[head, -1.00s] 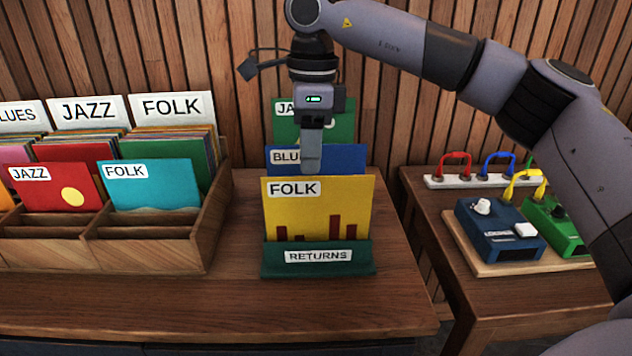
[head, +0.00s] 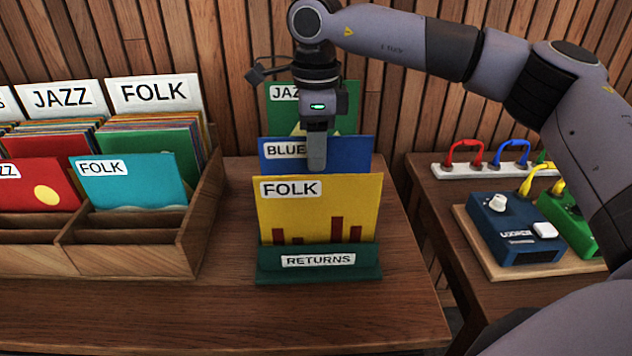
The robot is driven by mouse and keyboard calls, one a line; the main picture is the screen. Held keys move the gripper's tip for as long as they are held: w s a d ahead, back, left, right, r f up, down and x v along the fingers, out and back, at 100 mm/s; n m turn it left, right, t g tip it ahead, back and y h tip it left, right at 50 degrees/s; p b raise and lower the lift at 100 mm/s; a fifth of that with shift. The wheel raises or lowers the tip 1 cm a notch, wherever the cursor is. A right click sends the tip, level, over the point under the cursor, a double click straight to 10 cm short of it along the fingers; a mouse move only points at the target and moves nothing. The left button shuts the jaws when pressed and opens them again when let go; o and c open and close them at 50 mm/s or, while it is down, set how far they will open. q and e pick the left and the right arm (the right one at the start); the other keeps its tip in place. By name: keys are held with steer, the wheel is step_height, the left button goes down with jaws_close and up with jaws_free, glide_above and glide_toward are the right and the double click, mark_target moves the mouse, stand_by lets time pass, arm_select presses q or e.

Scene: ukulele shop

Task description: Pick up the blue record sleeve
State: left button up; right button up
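The blue record sleeve (head: 347,157), with a partly hidden "BLUE" label, stands in the green "RETURNS" holder (head: 362,267). It is between a yellow "FOLK" sleeve (head: 340,208) in front and a green "JAZZ" sleeve (head: 349,105) behind. My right gripper (head: 317,150) points down at the blue sleeve's top edge. One finger shows in front of the blue sleeve, its tip just above the yellow sleeve's top. The other finger is hidden, so I cannot tell whether the gripper is closed on the sleeve. My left gripper is out of view.
A wooden record crate (head: 205,215) with dividers and several sleeves, including a teal "FOLK" one (head: 135,190), stands left of the holder. At right, a lower table holds a blue pedal (head: 515,235), a green pedal (head: 575,225) and a cable strip (head: 495,169). A slatted wall is behind.

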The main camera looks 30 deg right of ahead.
steer(key=shift+f, duration=0.5)
jaws_close()
